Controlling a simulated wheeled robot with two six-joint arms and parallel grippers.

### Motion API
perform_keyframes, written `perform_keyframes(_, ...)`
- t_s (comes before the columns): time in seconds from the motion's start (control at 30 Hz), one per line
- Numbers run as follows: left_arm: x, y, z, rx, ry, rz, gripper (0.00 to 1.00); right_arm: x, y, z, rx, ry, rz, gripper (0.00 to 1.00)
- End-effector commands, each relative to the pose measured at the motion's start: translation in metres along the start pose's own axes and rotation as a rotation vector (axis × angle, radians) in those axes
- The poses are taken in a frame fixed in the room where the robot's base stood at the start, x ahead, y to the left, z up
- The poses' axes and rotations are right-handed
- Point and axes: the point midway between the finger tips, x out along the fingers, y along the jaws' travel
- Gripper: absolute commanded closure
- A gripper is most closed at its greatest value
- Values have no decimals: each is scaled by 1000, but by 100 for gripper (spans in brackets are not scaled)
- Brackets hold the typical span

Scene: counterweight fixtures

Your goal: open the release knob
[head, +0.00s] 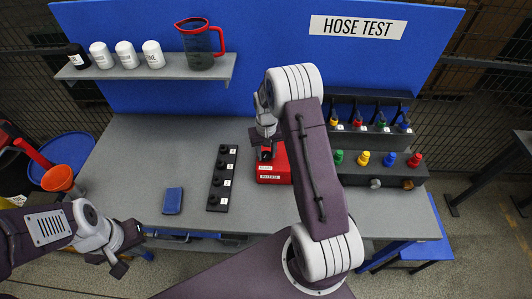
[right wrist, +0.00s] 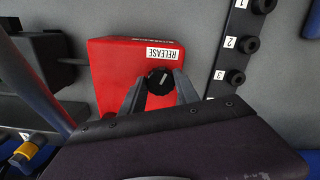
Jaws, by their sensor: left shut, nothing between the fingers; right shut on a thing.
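The red box (head: 274,168) stands on the grey bench in the head view, with white labels on its front. In the right wrist view the red box (right wrist: 120,85) carries a label reading RELEASE, beside the round black release knob (right wrist: 160,81) with a light pointer line. My right gripper (right wrist: 160,90) has its two fingers shut on the knob, one on either side. In the head view my right gripper (head: 266,150) is over the box and my arm covers part of the area. My left gripper (head: 130,252) is shut and empty, low at the left before the bench.
A black strip with numbered sockets (head: 222,178) lies just left of the box, and a blue block (head: 173,200) further left. A rack with coloured fittings (head: 377,160) stands at right. A shelf (head: 150,69) holds bottles and a red-handled jug (head: 200,45).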

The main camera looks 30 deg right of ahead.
Motion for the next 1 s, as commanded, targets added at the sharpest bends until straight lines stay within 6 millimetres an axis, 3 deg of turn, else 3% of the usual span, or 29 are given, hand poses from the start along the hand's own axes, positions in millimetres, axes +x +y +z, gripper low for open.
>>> perform_keyframes(0.5, 0, 0, 0, 0, 0, 0, 100, -2, 1, -2, -314, 7, 1, 100)
perform_keyframes(1.0, 0, 0, 0, 0, 0, 0, 100, -2, 1, -3, -374, 8, 2, 100)
